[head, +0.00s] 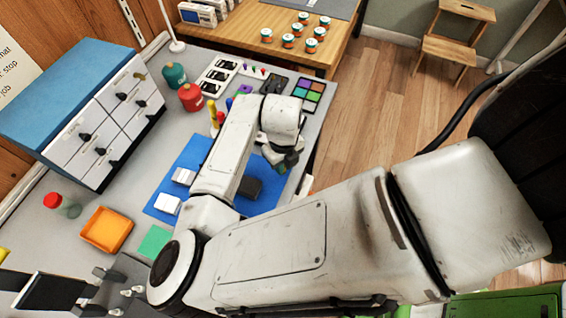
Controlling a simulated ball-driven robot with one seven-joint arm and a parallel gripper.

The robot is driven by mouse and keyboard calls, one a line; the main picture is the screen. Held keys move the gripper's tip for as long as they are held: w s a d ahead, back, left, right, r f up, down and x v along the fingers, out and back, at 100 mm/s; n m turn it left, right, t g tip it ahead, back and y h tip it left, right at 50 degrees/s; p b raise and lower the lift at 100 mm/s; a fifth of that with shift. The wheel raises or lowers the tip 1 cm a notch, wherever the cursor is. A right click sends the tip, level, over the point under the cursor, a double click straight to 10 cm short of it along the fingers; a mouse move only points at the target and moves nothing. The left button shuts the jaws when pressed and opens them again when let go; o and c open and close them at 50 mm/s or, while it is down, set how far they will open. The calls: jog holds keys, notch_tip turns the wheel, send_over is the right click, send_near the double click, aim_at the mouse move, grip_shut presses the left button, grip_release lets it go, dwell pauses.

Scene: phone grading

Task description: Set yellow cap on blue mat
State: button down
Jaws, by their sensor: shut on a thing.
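The blue mat (197,148) lies on the grey worktop, partly hidden behind my arm. My gripper (287,161) points down over or close to the mat's right edge, and its fingers are small and dark. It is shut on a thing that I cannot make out. I cannot pick out a yellow cap for certain. An upright yellow piece (213,116) stands behind my arm, and another yellow thing (3,254) shows at the left edge.
Pale blocks (168,203) and a dark block (247,187) are on the mat. Red (190,97) and green (174,75) canisters, a colored grid tray (308,90) and a drawer unit (103,125) stand around. An orange tray (106,229) and green square (154,241) lie front left.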

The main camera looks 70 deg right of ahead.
jog(key=shift+f+b, duration=0.4)
jog(key=shift+b, duration=0.05)
dwell(1.5)
jog(key=c, duration=0.6)
grip_release()
jog(key=shift+r+p, duration=0.6)
jog(key=shift+r, duration=0.15)
dwell(0.4)
jog(key=shift+r+p, duration=2.55)
jog(key=shift+r, duration=0.85)
